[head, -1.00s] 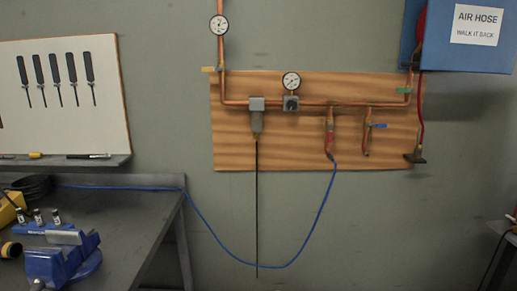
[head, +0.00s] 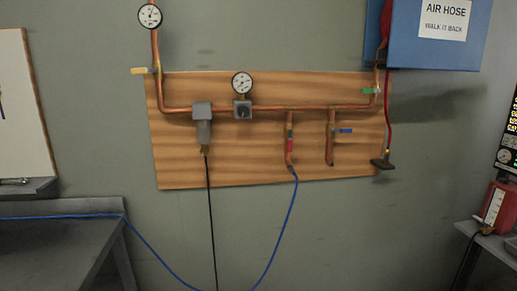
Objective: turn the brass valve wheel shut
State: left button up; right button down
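I cannot make out a brass valve wheel in the head view. Copper pipe (head: 270,107) runs along a wooden board (head: 250,170) on the wall. A grey filter unit (head: 203,122) and a grey regulator block (head: 243,112) sit on the pipe. Two drops hang to the right: one with a red part (head: 290,145) and a blue hose below it, one with a blue lever (head: 345,131). A yellow tag (head: 139,71) is at the board's upper left corner and a green tag (head: 371,91) at its right. Neither of my grippers is in view.
One gauge (head: 149,16) is at the upper left, another (head: 242,83) above the regulator. A blue air hose cabinet (head: 440,55) is at the upper right. A dark bench (head: 60,240) stands left, and a red device (head: 497,208) sits on a shelf right. The blue hose (head: 280,235) hangs low between.

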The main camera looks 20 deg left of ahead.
aim_at(205, 151)
jog(key=z, duration=0.05)
jog(key=i, duration=1.05)
jog(key=u, duration=0.45)
